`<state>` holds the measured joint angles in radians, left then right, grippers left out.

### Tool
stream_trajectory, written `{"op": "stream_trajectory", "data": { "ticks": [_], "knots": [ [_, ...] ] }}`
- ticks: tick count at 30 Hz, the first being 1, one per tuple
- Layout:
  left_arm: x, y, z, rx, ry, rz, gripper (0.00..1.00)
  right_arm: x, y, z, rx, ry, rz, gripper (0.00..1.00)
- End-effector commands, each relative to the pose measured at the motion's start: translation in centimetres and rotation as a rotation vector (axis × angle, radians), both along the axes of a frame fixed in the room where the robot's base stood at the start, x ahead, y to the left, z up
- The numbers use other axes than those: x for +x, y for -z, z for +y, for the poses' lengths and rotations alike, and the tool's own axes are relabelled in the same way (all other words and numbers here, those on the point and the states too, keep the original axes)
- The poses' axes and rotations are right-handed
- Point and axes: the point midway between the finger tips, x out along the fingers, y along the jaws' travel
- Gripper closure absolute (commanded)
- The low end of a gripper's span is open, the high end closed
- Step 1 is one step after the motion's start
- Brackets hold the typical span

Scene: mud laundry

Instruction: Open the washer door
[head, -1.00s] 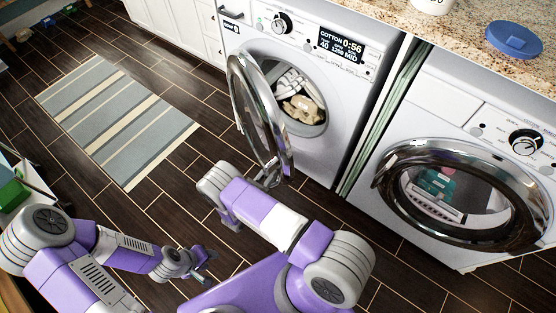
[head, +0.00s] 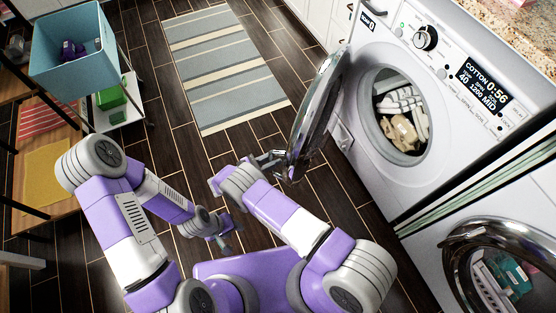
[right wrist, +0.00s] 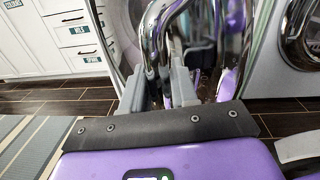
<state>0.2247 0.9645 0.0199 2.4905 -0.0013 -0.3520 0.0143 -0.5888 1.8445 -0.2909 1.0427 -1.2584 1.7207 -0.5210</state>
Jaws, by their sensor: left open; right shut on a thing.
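The white washer (head: 352,142) stands at the right in the head view, its round drum opening uncovered with light clothes (head: 402,118) inside. Its chrome-rimmed door (head: 314,112) is swung wide open to the left of the opening and seen nearly edge-on. My right gripper (head: 274,158) is shut on the door's edge near its handle. In the right wrist view the fingers (right wrist: 165,88) close around chrome parts of the door; the exact contact is partly hidden. My left gripper (head: 224,240) is open and empty, low over the floor and apart from the washer.
A second front-loading machine (head: 425,240) with a closed chrome door stands at the lower right. A striped rug (head: 225,75) lies on the dark tiled floor. A blue bin (head: 75,50) and a shelf with green items (head: 110,97) are at the left. Floor between is clear.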

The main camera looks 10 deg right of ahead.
Motion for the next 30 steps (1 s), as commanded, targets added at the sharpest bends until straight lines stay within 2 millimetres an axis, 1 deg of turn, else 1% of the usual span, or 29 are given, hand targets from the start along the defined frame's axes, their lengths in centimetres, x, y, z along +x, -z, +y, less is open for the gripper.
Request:
{"op": "stream_trajectory", "data": {
  "ticks": [1, 14, 15, 17, 18, 19, 26, 28, 30],
  "knots": [
    [0.0, 0.0, 0.0, 0.0, 0.0, 0.0, 0.57, -0.2, 0.4, 0.3, 0.006, 0.0, 0.012, 1.0],
    [0.0, 0.0, 0.0, 0.0, 0.0, 0.0, 0.57, -0.2, 0.4, 0.4, 0.005, 0.001, 0.013, 1.0],
    [0.0, 0.0, 0.0, 0.0, 0.0, 0.0, 0.57, -0.2, 0.4, 0.4, 0.005, 0.001, 0.013, 0.7],
    [0.0, 0.0, 0.0, 0.0, 0.0, 0.0, 0.57, -0.2, 0.4, 0.4, 0.005, 0.002, 0.013, 0.61],
    [0.0, 0.0, 0.0, 0.0, 0.0, 0.0, 0.57, -0.1, 0.4, 0.4, 0.005, 0.002, 0.011, 0.55],
    [0.0, 0.0, 0.0, 0.0, 0.0, 0.0, 0.57, -0.1, 0.3, 0.4, 0.004, 0.002, 0.01, 0.53],
    [0.0, 0.0, 0.0, 0.0, 0.0, 0.0, 0.57, 0.0, 0.2, 0.4, 0.003, 0.001, 0.004, 0.53],
    [0.0, 0.0, 0.0, 0.0, 0.0, 0.0, 0.57, 0.0, 0.1, 0.7, 0.002, 0.0, 0.003, 0.53],
    [0.0, 0.0, 0.0, 0.0, 0.0, 0.0, 0.57, -0.2, 0.1, 1.5, 0.003, -0.001, 0.002, 0.53]
  ]
}}
